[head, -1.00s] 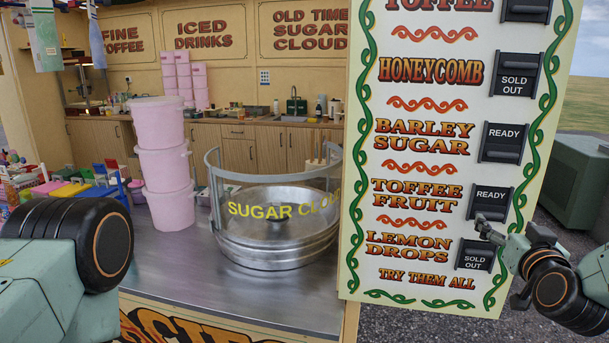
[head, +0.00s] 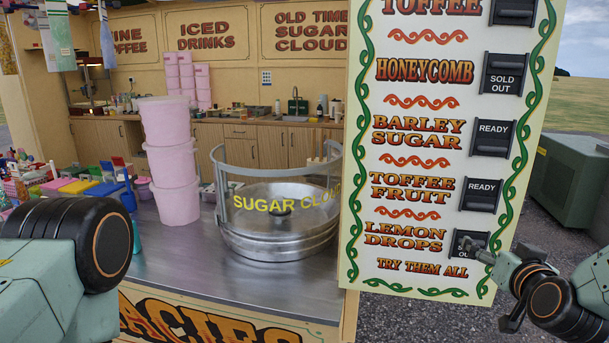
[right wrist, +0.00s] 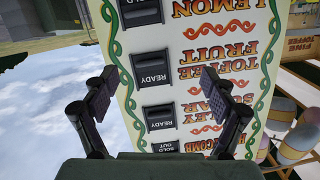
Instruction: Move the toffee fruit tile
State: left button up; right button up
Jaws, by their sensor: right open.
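The toffee fruit tile (head: 481,194) is a dark flip tile reading READY, beside the words TOFFEE FRUIT on the cream signboard (head: 405,245). My right gripper (head: 474,248) is below this tile in the head view, its tip covering part of the lemon drops tile (head: 468,240). In the upside-down right wrist view, my right gripper (right wrist: 160,80) is open and empty. There the toffee fruit tile (right wrist: 149,70) appears between its spread fingers; I cannot tell the gap to the board. My left arm shows at the left, but its gripper is out of view.
The barley sugar tile (head: 493,138) reads READY and the honeycomb tile (head: 505,74) SOLD OUT. A metal sugar-cloud pan (head: 275,240) and stacked pink tubs (head: 170,155) stand on the counter. A green box (head: 577,178) stands behind the board at right.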

jog(key=shift+s+a+f+g, duration=0.2)
jog(key=shift+s+a+f, duration=0.1)
jog(key=shift+s+f, duration=0.25)
jog(key=shift+s+a+f+g, duration=0.2)
jog(key=shift+s+a+f, duration=0.15)
jog(key=shift+f, duration=0.2)
